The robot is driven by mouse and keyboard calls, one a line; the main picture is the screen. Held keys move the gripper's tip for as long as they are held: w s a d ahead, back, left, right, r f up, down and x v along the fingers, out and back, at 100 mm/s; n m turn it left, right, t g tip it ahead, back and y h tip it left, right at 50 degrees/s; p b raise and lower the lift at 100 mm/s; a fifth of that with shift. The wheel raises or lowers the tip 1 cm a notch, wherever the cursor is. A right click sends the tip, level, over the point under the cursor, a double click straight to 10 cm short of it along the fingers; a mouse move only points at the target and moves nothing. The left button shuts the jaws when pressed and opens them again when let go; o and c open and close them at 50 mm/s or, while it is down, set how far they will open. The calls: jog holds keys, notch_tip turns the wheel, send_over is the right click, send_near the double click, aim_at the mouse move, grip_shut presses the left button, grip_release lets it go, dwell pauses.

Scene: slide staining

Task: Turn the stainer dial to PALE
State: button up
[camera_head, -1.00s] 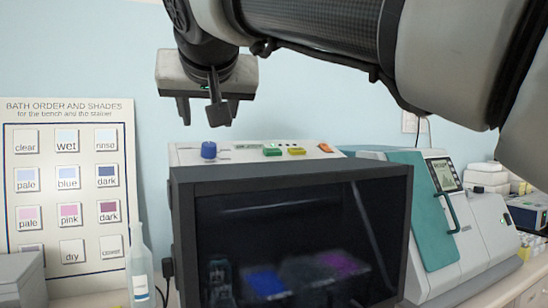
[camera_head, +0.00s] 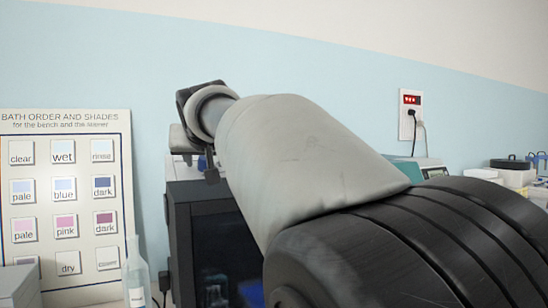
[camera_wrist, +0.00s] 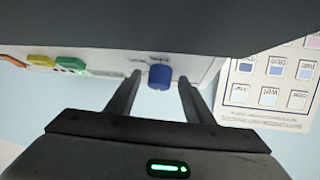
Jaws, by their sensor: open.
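The stainer (camera_head: 186,215) is a dark box behind my arm in the head view, with most of its front and top hidden. Its blue dial (camera_wrist: 161,78) shows in the wrist view on the pale top panel. Small marks beside the dial are too blurred to read, so its setting cannot be told. My gripper (camera_wrist: 160,84) is open, with one finger on each side of the dial in the picture. Gaps show between the dial and both fingers; whether the tips reach down around it is unclear.
Green (camera_wrist: 71,64) and yellow (camera_wrist: 41,61) buttons sit along the same panel. The shade chart (camera_head: 66,265) stands left of the stainer, with a clear bottle (camera_head: 137,280) before it. A teal and grey machine (camera_head: 428,170) is partly visible at right.

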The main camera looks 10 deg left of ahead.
jog(key=shift+c, duration=0.2)
jog(key=c, duration=1)
